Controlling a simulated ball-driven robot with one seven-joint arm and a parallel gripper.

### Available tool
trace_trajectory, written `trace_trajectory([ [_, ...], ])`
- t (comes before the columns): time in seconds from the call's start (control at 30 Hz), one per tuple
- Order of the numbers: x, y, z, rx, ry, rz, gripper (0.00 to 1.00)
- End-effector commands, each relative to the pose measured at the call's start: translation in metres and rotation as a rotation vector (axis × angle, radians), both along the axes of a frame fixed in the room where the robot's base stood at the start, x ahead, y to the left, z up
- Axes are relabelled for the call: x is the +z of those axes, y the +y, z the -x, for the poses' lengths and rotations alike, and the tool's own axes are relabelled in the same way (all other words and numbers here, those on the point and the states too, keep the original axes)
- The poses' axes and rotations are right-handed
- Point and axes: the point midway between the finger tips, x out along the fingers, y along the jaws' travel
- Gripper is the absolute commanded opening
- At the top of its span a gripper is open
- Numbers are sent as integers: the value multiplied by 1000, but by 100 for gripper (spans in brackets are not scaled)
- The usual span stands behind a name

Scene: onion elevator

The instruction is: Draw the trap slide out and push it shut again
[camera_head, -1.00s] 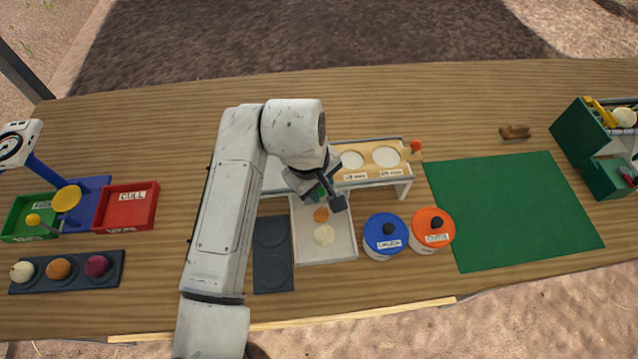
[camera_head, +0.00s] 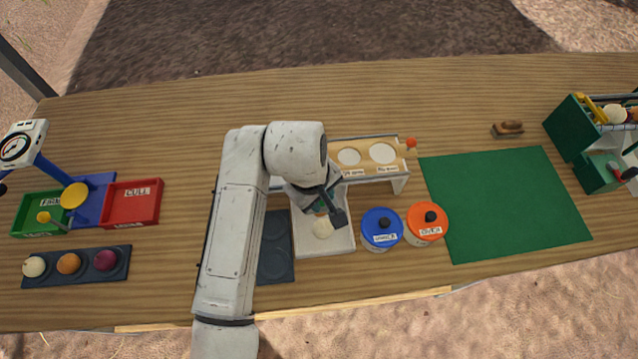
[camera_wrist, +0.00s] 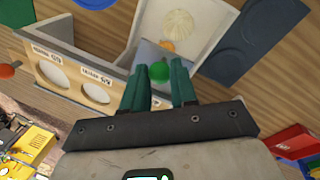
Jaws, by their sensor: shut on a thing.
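My gripper (camera_wrist: 159,90) is shut on the green knob (camera_wrist: 159,71) of the trap slide. The slide's grey plate (camera_wrist: 148,53) juts out from the sizing stand (camera_wrist: 67,75) over the white tray (camera_wrist: 205,14), as the wrist view shows. In the head view my gripper (camera_head: 331,204) is over the tray (camera_head: 318,250), in front of the stand (camera_head: 370,172), and hides the knob and plate. A cream onion (camera_wrist: 180,22) lies in the tray, with an orange onion (camera_wrist: 167,46) partly hidden beside it.
Blue-lidded (camera_head: 383,225) and orange-lidded (camera_head: 428,220) tubs stand right of the tray. A dark two-ring plate (camera_head: 275,262) lies left of it. An orange ball (camera_head: 411,143) is at the stand's right end. The green mat (camera_head: 505,205) is bare.

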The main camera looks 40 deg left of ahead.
Motion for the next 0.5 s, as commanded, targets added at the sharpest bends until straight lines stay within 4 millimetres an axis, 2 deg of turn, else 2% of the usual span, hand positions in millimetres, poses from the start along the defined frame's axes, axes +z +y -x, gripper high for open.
trace_trajectory([
  [0.5,1,-22,19,2,1,2,0],
])
